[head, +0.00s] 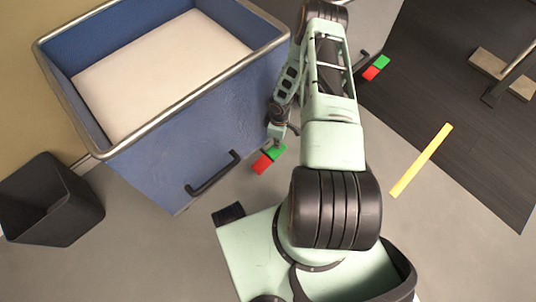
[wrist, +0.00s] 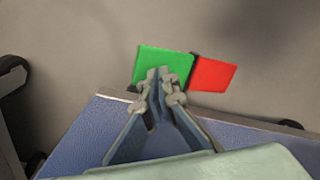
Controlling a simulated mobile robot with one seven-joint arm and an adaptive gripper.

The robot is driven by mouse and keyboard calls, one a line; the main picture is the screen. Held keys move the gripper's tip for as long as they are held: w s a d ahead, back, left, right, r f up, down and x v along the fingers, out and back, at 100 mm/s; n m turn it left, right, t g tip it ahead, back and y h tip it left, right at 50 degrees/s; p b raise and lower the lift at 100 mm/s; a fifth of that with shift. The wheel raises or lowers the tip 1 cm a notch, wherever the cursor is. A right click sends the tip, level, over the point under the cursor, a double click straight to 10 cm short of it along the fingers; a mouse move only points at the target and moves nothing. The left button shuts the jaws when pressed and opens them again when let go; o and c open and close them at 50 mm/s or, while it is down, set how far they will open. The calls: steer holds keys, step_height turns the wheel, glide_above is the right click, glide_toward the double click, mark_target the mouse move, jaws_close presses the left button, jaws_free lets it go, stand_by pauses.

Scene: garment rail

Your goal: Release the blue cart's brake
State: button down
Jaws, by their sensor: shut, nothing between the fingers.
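The blue cart (head: 180,140) stands at the left in the head view, with a metal rim and a black handle (head: 213,174) on its near side. A brake pedal with a green half (head: 275,152) and a red half (head: 262,164) sticks out low at its near right corner. In the wrist view the green half (wrist: 150,60) and red half (wrist: 213,74) lie side by side beyond the cart's edge. My gripper (head: 277,142) is shut and empty. Its fingertips (wrist: 160,76) overlap the green half in the wrist view; I cannot tell whether they touch it.
A second red and green pedal (head: 376,67) shows behind my arm, near a black bar. A black bin (head: 50,200) stands at the left. A dark wheel (wrist: 12,77) shows at the wrist view's left edge.

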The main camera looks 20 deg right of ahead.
steer(key=shift+f+b, duration=1.45)
steer(key=shift+f, duration=0.3)
stand_by(0.8)
steer(key=shift+r, duration=0.1)
steer(key=shift+r+p, duration=2.25)
steer(key=shift+r, duration=1.2)
